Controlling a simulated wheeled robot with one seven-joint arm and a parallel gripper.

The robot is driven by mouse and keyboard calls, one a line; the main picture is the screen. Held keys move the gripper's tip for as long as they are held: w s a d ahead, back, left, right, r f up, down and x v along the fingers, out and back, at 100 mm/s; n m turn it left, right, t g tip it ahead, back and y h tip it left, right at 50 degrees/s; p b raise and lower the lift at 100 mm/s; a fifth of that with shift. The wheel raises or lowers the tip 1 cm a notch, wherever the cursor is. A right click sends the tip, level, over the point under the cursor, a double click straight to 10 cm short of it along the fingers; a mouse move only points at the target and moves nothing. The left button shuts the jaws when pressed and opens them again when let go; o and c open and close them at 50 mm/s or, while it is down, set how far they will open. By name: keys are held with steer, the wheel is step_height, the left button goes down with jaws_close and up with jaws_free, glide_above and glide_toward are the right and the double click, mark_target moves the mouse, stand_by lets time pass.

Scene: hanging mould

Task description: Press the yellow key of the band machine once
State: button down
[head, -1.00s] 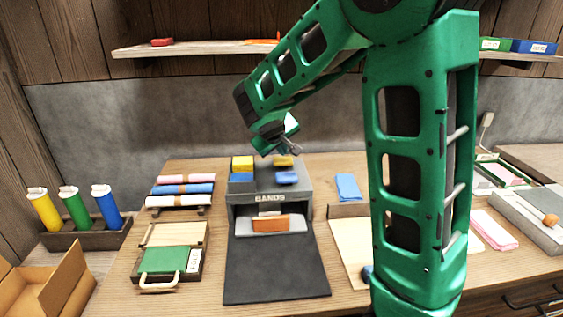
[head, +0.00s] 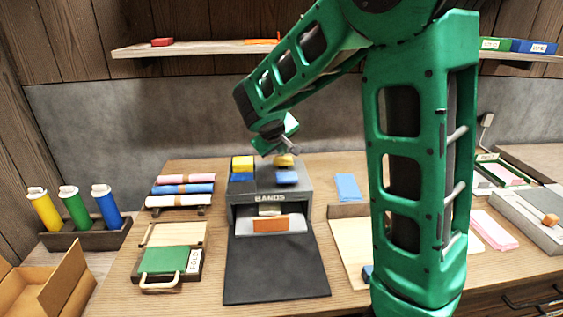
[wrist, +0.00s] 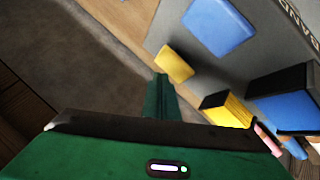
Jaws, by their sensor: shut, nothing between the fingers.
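The band machine (head: 315,205) is a dark grey box marked BANDS in the middle of the bench. Its yellow key (head: 284,160) is at the back right of its top, behind a blue key (head: 287,177). The wrist view also shows the yellow key (wrist: 174,63) and the blue key (wrist: 219,27). My gripper (head: 296,150) is shut and empty, its tip just at or over the yellow key. In the wrist view the green fingers (wrist: 160,78) end beside that key; I cannot tell whether they touch it. A pale yellowish piece (head: 269,209) shows in the machine's opening, behind an orange-brown block (head: 270,224).
Yellow (head: 242,163) and blue (head: 242,177) blocks stand at the left of the machine's top. Rolls (head: 182,189) and a case with a green panel (head: 163,260) lie left. A blue pad (head: 347,187) is right. A shelf (head: 200,48) hangs behind.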

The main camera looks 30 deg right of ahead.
mark_target(282, 162)
steer(key=shift+f, duration=0.1)
steer(key=shift+f, duration=0.3)
steer(key=shift+f, duration=0.8)
stand_by(1.5)
steer(key=shift+r, duration=1.25)
steer(key=shift+r, duration=2.5)
